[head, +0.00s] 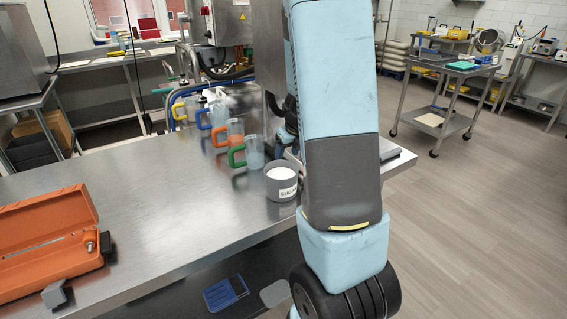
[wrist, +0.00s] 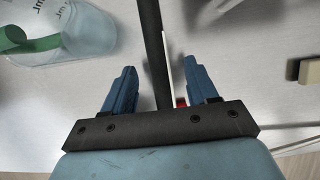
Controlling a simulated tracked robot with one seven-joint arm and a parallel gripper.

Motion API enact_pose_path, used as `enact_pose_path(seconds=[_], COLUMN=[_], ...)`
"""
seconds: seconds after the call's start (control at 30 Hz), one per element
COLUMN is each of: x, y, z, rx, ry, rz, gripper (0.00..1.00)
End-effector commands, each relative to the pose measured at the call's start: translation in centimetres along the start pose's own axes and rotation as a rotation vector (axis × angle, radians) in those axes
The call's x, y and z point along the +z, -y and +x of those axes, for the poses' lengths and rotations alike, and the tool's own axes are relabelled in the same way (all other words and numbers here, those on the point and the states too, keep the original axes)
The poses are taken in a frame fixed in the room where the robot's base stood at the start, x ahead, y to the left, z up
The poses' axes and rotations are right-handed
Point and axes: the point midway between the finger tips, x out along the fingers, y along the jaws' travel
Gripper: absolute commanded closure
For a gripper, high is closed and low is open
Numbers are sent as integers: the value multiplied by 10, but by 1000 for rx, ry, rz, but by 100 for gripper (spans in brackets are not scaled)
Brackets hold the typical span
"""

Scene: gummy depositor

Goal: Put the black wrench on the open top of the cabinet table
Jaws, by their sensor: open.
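My gripper (wrist: 159,70) shows in the wrist view with its two blue fingers spread apart. A long dark bar (wrist: 152,45) runs between the fingers from the top edge toward the palm, and it may be the black wrench. Its ends are not clear, and I see no closed contact with the fingers. A steel table (head: 150,215) fills the front left of the head view. I cannot tell whether it is the cabinet table.
A jug with a green handle (head: 254,152) stands close to my arm and also shows in the wrist view (wrist: 85,35). A labelled grey cup (head: 281,190) stands nearby. An open orange toolbox (head: 50,245) lies at left. The table between them is clear.

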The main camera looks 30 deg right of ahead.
Motion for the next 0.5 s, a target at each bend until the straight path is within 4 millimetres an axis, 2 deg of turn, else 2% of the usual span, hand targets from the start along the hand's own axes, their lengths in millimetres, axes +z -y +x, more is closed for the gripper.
enact_pose_path(seconds=[0.1, 0.23, 0.5], x=[-3, -2, -2], y=[-3, -3, -3], z=[19, 31, 38], rx=[1, 0, -1], ry=[-4, -2, -1], rz=[4, 3, 1], gripper=[42, 42, 42])
